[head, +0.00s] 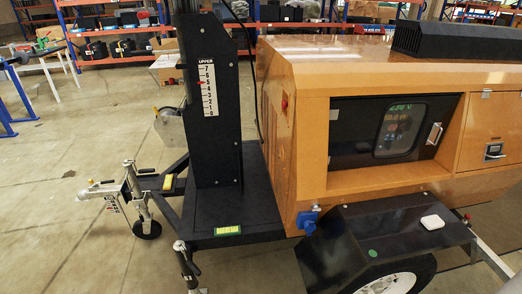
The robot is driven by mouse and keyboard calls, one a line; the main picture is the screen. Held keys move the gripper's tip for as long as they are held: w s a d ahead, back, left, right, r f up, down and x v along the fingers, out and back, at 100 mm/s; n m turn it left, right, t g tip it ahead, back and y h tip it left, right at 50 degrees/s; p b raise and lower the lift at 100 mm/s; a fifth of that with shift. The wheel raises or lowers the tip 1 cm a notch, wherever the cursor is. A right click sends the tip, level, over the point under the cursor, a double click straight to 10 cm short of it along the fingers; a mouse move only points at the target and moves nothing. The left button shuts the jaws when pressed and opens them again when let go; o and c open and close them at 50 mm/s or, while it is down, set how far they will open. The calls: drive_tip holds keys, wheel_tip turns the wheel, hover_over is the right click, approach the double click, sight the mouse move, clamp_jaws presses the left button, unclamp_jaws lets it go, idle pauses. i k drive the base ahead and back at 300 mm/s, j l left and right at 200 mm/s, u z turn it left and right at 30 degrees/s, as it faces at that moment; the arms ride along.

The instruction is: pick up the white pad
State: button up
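The white pad (432,222) is a small, flat, rounded piece. It lies on the flat black top of the wheel fender (400,232), below the control panel of the orange light tower trailer, toward the right of the head view. Nothing covers or touches it from above. My gripper is not in view.
The orange housing (300,130) rises behind the fender, with a recessed control panel (400,128). A blue socket (307,220) juts out left of the fender. A black mast (215,110) stands further left, with a tow hitch (110,190). Open concrete floor lies at left.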

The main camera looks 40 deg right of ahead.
sight(433, 221)
drive_tip(key=z, duration=2.05)
